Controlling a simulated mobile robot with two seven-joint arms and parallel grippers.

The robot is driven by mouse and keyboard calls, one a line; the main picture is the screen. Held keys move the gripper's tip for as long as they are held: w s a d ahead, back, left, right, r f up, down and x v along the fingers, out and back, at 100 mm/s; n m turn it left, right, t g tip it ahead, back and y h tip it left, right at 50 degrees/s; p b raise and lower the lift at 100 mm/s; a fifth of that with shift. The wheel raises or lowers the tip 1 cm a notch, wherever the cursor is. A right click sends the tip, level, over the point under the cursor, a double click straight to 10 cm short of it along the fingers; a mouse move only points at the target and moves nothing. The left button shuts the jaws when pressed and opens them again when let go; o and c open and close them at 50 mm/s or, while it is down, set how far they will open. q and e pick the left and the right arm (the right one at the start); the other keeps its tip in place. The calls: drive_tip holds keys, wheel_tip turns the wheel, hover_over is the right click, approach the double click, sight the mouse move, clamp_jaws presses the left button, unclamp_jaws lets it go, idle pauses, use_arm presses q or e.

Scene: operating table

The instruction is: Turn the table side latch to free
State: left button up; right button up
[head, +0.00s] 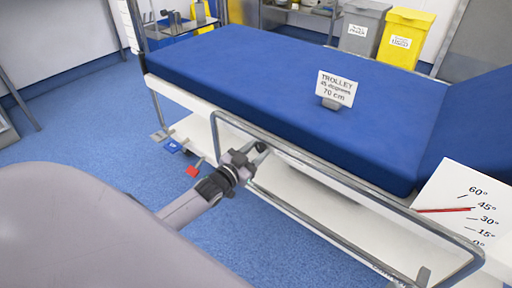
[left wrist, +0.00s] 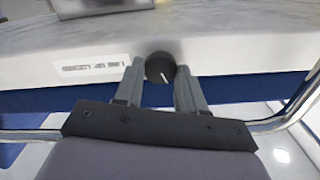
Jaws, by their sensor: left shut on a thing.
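The side latch is a dark round knob (left wrist: 161,67) with a pale line on its face, close to upright in the left wrist view. It sits on the pale side of the table, and part of it shows in the head view (head: 261,146). My left gripper (left wrist: 160,75) is shut on the knob, one finger on each side. In the head view the left gripper (head: 256,150) reaches the table's near side at the side rail (head: 345,182). A small label (left wrist: 92,67) is left of the knob; its print is too blurred to read. My right gripper is not in view.
The blue mattress (head: 270,85) carries a sign (head: 336,88) reading trolley, 45 degrees, 70 cm. An angle board (head: 466,207) with a red pointer is at the right. Red (head: 193,171) and blue (head: 172,146) pedals are low at the left. Grey and yellow bins (head: 408,38) stand behind.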

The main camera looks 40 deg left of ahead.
use_arm(q)
drive_tip(key=shift+r+n, duration=0.1)
drive_tip(key=shift+n, duration=0.5)
drive_tip(key=n+p, duration=0.1)
drive_tip(key=n, duration=0.2)
drive_tip(key=shift+n, duration=0.3)
drive_tip(key=n+p, duration=0.1)
drive_tip(key=n, duration=0.1)
drive_tip(key=shift+a+n, duration=0.1)
drive_tip(key=shift+n, duration=0.2)
drive_tip(key=n, duration=0.2)
drive_tip(key=shift+n, duration=0.3)
drive_tip(key=shift+f+n, duration=0.2)
drive_tip(key=shift+n, duration=1.4)
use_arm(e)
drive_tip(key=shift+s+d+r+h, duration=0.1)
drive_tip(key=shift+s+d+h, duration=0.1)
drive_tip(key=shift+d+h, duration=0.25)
use_arm(q)
drive_tip(key=o, duration=1.1)
drive_tip(key=shift+c, duration=0.2)
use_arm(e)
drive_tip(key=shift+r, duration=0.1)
